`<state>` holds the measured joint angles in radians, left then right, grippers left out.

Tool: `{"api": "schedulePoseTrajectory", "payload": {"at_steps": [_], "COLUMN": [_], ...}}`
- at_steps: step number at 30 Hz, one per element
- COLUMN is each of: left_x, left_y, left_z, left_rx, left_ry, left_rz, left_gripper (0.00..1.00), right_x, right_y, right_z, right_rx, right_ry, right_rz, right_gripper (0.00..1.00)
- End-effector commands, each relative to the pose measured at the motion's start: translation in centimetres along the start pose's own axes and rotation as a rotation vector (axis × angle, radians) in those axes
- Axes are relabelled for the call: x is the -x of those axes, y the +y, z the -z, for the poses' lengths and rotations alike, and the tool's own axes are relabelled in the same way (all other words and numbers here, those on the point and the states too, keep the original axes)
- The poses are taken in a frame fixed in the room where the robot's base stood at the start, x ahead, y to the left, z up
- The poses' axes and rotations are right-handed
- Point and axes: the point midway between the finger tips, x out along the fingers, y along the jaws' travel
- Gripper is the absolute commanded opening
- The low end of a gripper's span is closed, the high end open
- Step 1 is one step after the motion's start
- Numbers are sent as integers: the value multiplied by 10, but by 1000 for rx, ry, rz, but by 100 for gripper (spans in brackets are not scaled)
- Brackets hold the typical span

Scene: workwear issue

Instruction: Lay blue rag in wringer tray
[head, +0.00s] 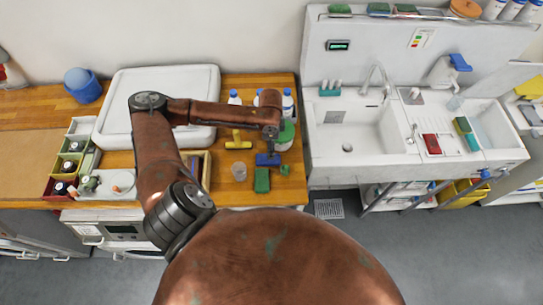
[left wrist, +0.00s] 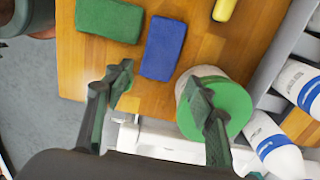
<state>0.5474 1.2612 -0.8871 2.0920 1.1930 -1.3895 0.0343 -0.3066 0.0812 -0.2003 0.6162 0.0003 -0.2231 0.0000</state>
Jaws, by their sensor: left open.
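A flat blue rag (head: 267,160) lies on the wooden counter below my left gripper (head: 270,146). In the left wrist view, the blue rag (left wrist: 163,48) lies beyond the fingertips, beside a green cloth or pad (left wrist: 108,19). My left gripper (left wrist: 160,84) is open with nothing between its fingers; its right finger overlaps a green-lidded tub (left wrist: 232,106) in the picture. I cannot tell for sure which thing is the wringer tray; a large pale tray (head: 112,118) lies at the back of the counter, partly behind my arm. My right gripper is not in view.
A yellow tool (head: 238,142), a clear cup (head: 239,172) and white bottles (head: 288,103) stand near the rag. To the right is a white sink (head: 345,145) with a drainer holding red and green pads (head: 432,144). Small bins (head: 63,165) are at left.

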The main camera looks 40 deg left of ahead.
Motion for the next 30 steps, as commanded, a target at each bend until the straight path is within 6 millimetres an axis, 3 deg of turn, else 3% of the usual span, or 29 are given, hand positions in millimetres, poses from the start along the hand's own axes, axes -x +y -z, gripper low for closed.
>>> {"api": "schedulePoseTrajectory", "payload": {"at_steps": [4, 13, 21, 30], "left_x": [-25, -49, -86, -92], "left_y": [0, -1, -2, -2], "left_z": [-2, 0, 4, 4], "left_rx": [5, 4, 2, 0], "left_ry": [-2, -1, -1, 0], "left_rz": [-2, 0, 0, 1], "left_gripper": [51, 51, 51, 51], "right_x": [4, 8, 15, 16], "right_y": [-1, -3, -2, -1], "right_z": [1, 13, 15, 13], "right_rx": [0, 1, 1, 1], "right_ry": [2, 17, 19, 16], "right_rz": [1, 3, 2, 2], "right_gripper": [51, 51, 51, 51]}}
